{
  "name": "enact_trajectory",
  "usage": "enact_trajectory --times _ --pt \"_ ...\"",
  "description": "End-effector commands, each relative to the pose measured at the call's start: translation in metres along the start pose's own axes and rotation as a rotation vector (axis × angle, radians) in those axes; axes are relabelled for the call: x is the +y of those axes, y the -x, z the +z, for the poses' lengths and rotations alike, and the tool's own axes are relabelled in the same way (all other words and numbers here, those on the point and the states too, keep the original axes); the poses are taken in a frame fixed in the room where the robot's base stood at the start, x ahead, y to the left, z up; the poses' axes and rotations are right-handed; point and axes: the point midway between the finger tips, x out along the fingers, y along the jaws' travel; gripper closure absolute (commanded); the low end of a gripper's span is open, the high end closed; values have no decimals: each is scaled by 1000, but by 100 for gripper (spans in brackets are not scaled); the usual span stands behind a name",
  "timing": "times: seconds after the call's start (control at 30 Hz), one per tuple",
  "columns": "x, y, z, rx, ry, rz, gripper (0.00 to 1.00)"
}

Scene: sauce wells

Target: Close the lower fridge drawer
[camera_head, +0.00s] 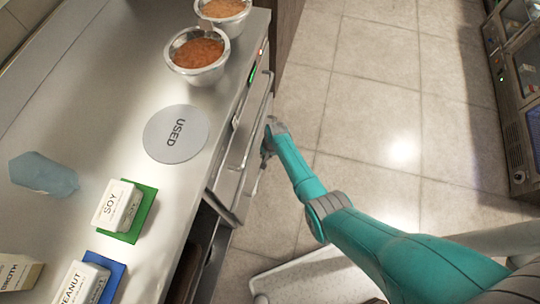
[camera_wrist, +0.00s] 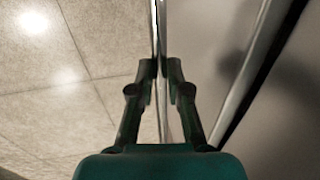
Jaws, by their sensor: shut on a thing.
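The fridge drawers sit in the side of the steel counter, and a drawer front (camera_head: 232,178) shows below the counter edge. A long bar handle (camera_head: 259,112) runs along the front. My gripper (camera_head: 268,138) is at the outer side of the drawer fronts. In the wrist view my gripper (camera_wrist: 160,72) is shut on a thin bright bar (camera_wrist: 158,28), which looks like a drawer handle. The pale drawer face is to its right, with a dark gap beside another metal edge (camera_wrist: 250,70). How far the lower drawer stands out is hard to tell.
On the counter are two bowls of sauce (camera_head: 198,54), a round USED disc (camera_head: 176,134), a SOY tub (camera_head: 117,205) on a green square, a PEANUT tub (camera_head: 82,284) and a blue translucent object (camera_head: 43,173). Tiled floor (camera_head: 370,110) is clear to the right, up to a cabinet (camera_head: 516,90).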

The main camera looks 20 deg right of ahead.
Motion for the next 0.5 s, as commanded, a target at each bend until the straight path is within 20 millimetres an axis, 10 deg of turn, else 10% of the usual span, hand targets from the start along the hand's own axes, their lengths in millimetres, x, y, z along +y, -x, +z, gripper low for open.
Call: enact_trajectory --times 0.5 --pt "-24 -4 0 3 0 -4 100"
